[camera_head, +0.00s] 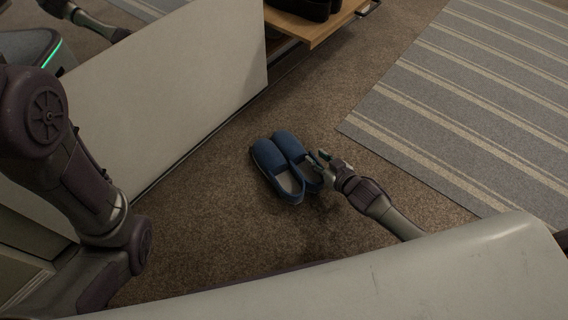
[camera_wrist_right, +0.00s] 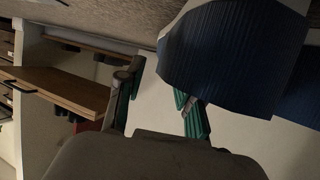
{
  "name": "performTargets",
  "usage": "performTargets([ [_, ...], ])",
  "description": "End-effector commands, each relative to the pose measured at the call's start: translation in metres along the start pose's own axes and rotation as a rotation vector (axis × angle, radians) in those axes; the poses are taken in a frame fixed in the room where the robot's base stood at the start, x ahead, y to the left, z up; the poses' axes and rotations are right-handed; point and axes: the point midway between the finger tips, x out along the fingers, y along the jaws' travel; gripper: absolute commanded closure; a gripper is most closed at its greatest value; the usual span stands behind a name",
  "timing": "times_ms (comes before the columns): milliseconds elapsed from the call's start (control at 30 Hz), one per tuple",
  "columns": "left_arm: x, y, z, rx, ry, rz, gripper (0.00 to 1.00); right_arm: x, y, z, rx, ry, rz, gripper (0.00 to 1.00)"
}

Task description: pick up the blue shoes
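A pair of blue slip-on shoes lies side by side on the brown carpet in the head view: the left shoe (camera_head: 268,160) and the right shoe (camera_head: 290,148). My right gripper (camera_head: 322,160) is low at the right side of the right shoe, very close to it; contact is unclear. In the right wrist view, the two fingers of this gripper (camera_wrist_right: 160,92) are apart, with a pale surface showing between them. A blue shoe (camera_wrist_right: 235,55) looms large there and overlaps the right finger's tip. My left arm shows at the left of the head view, but its gripper is out of view.
A pale panel (camera_head: 140,95) stands left of the shoes. An open wooden drawer or shelf (camera_head: 318,28) with dark shoes (camera_head: 305,8) juts out at the top. A grey striped rug (camera_head: 470,100) lies to the right. Bare carpet surrounds the shoes.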

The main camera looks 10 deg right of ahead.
Motion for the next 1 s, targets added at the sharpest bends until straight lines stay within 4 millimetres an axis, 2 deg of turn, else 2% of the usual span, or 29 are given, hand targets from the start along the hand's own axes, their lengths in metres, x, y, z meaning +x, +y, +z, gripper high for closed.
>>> performTargets([
  [33,-0.0099,0.0021,-0.0035,0.000,0.000,0.000,0.60,0.0091,0.0003,0.0042,-0.001,0.002,0.000,0.64],
  [100,-0.0130,0.0028,-0.0047,0.000,0.000,0.000,0.60,0.0142,-0.0001,0.0032,-0.001,0.000,0.000,0.64],
  [400,-0.0124,0.0027,-0.0044,0.000,0.000,0.000,0.60,0.0165,-0.0001,-0.0002,0.000,-0.001,0.000,0.64],
  [467,-0.0124,0.0027,-0.0044,0.000,0.000,0.000,0.60,0.0165,-0.0001,-0.0001,0.000,-0.001,0.000,0.72],
  [633,-0.0125,0.0027,-0.0043,-0.001,0.000,0.000,0.60,0.0164,-0.0001,0.0001,0.000,-0.001,0.000,1.00],
  [1000,-0.0125,0.0026,-0.0041,0.000,-0.001,0.000,0.60,0.0166,-0.0005,-0.0021,0.002,0.004,-0.001,1.00],
])
